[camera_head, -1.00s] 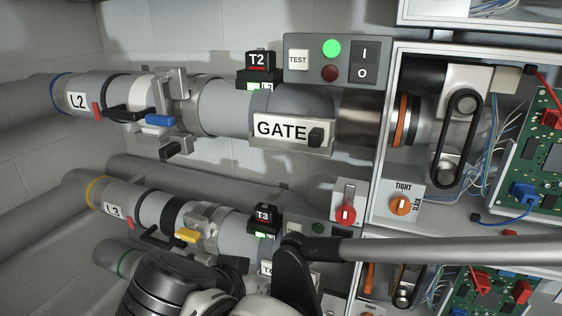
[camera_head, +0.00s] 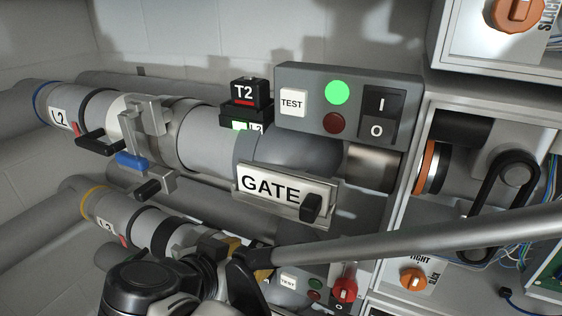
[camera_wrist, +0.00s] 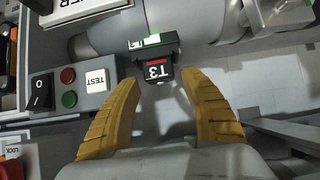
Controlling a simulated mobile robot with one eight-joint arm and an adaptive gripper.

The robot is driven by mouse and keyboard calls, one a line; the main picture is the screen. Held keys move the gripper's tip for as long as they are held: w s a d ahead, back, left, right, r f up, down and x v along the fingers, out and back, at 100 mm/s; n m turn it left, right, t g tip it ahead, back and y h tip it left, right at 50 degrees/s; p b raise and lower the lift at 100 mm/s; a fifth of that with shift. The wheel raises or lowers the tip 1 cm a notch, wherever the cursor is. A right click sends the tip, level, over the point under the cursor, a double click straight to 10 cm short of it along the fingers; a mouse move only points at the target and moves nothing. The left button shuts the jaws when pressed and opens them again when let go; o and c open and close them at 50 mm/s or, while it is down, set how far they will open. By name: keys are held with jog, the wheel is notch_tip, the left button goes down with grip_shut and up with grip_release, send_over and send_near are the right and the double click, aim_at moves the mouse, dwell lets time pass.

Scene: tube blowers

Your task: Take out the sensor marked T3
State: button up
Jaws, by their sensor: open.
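The sensor marked T3 (camera_wrist: 158,72) is a small black block with a red stripe and appears upside down in the wrist view. It sits in a black socket (camera_wrist: 168,48) with a lit green window, on a grey pipe. My gripper (camera_wrist: 160,82) is open, its two yellow fingers on either side of the sensor's near end, with gaps on both sides. In the head view my gripper (camera_head: 248,258) is at the lower pipe and hides the T3 sensor.
Above is another pipe with sensor T2 (camera_head: 244,92) and a GATE plate (camera_head: 285,190). A switch box (camera_head: 335,105) is beside T2. A TEST panel (camera_wrist: 70,88) lies left of my fingers in the wrist view. Open cabinets (camera_head: 420,235) stand at the right.

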aim_at(259, 248)
jog(key=x, duration=0.3)
jog(key=shift+w+d+f, duration=0.1)
jog(key=shift+w+d, duration=0.1)
jog(key=shift+w, duration=0.2)
jog(key=shift+s, duration=0.1)
jog(key=shift+c, duration=0.5)
jog(key=c, duration=0.9)
jog(key=shift+o, duration=0.2)
